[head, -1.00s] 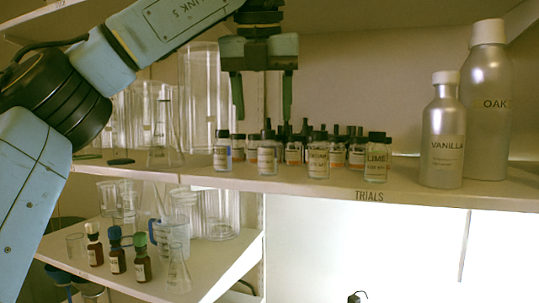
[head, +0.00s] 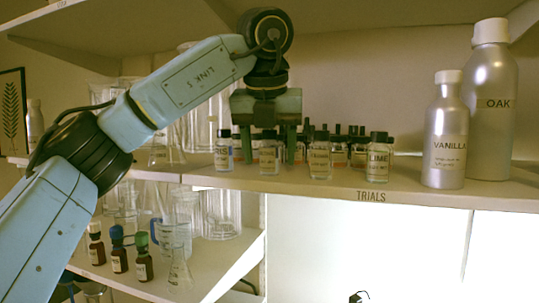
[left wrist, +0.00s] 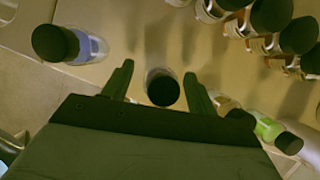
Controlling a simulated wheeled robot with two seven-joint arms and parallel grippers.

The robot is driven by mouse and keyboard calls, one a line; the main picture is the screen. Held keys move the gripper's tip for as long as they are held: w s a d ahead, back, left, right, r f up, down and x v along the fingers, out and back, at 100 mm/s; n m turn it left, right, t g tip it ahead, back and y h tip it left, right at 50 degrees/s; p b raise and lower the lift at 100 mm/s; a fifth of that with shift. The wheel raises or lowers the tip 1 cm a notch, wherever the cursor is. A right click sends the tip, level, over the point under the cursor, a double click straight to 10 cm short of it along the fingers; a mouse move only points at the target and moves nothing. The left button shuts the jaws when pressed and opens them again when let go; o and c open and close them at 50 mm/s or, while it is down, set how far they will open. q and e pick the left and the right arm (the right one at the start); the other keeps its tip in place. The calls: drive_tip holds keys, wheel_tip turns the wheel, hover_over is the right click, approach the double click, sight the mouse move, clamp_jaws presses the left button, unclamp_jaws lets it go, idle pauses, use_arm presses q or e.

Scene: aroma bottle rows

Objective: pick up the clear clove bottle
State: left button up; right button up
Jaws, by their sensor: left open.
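Small clear bottles with dark caps stand in rows on the upper shelf. I cannot read the word clove on any label. My left gripper (head: 269,147) points down, open, over the front row. Its fingers are on either side of one clear bottle (head: 269,158) with a pale label. In the left wrist view, my gripper (left wrist: 160,74) has that bottle's dark cap (left wrist: 163,90) between its fingertips, with gaps on both sides. A bottle whose label shows "RIS" (head: 223,156) stands to the left. My right gripper is out of view.
A tan-labelled bottle (head: 320,162) and a LIME bottle (head: 378,165) stand to the right, with more bottles close behind. Silver VANILLA (head: 446,165) and OAK (head: 492,125) bottles stand farther right. Glassware and dropper bottles (head: 119,260) fill the lower left shelf.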

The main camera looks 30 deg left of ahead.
use_arm(q)
drive_tip(key=c, duration=1.1)
drive_tip(key=shift+r, duration=0.2)
